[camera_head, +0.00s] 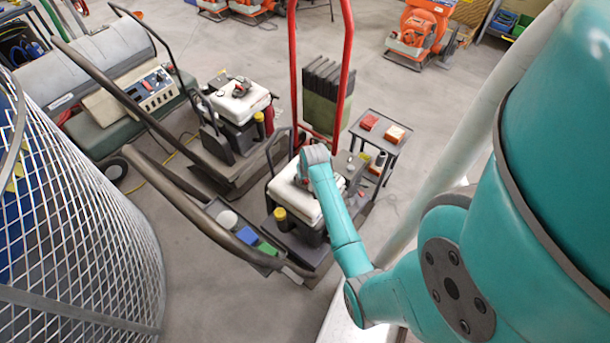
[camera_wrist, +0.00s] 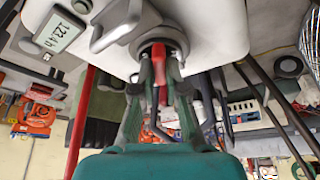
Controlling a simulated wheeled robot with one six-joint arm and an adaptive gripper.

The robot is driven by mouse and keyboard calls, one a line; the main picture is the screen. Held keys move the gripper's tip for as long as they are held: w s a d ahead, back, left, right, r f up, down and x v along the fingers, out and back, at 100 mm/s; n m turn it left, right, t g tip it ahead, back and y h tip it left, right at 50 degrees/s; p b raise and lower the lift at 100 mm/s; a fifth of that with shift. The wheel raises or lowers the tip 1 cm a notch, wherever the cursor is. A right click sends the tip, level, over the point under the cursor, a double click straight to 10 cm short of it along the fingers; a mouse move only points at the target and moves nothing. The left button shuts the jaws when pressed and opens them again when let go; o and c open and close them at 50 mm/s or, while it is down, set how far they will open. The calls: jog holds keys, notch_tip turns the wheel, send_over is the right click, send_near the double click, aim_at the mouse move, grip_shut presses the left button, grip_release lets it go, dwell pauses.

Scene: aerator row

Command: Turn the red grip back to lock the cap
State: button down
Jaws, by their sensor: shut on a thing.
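The red grip (camera_wrist: 159,70) shows in the wrist view between the two fingers of my gripper (camera_wrist: 160,78), which is shut on it. The grip sits at the round grey cap (camera_wrist: 178,42) on the white top (camera_wrist: 225,25) of the machine. The fingers hide part of the cap, so I cannot tell whether it is locked. In the head view my arm reaches down to this white-topped machine (camera_head: 288,196). My wrist hides the red grip and most of the cap there.
A grey handle (camera_wrist: 115,25) and an hour display (camera_wrist: 60,32) sit beside the cap. A second white-topped machine (camera_head: 243,103) stands behind left. A tall red handle (camera_head: 292,65) rises behind mine. A small grey cart (camera_head: 378,142) stands right; a wire mesh guard (camera_head: 95,215) stands left.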

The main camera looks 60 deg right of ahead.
jog(key=m+g, duration=0.1)
jog(key=m, duration=0.1)
jog(key=m+g+h, duration=0.1)
jog(key=m, duration=0.2)
jog(key=shift+w+a+m, duration=0.1)
jog(key=shift+m, duration=0.2)
jog(key=m+g, duration=0.2)
jog(key=m, duration=0.3)
jog(key=shift+m, duration=0.3)
jog(key=shift+w, duration=0.1)
jog(key=c, duration=1.2)
grip_release()
jog(key=v, duration=1.2)
